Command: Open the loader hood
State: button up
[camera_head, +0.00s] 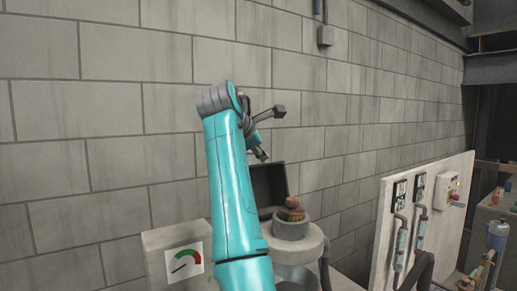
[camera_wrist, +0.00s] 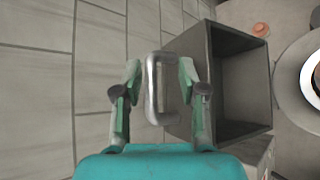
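The loader hood (camera_wrist: 262,100) is a dark grey hollow box. In the wrist view its hollow side faces right, and in the head view the hood (camera_head: 268,184) stands raised behind a round grey cup. Its silver bar handle (camera_wrist: 152,90) shows on its left outer face in the wrist view. My gripper (camera_wrist: 160,68) is open, with its two green fingers apart on either side of the handle. A gap shows between the left finger and the bar. In the head view my gripper (camera_head: 263,154) is just above the hood's top edge, and the handle is hidden.
A block wall (camera_head: 110,110) rises close behind. A white panel (camera_head: 430,220) with pipes and switches stands at right.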

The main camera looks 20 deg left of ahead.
jog(key=v, duration=1.2)
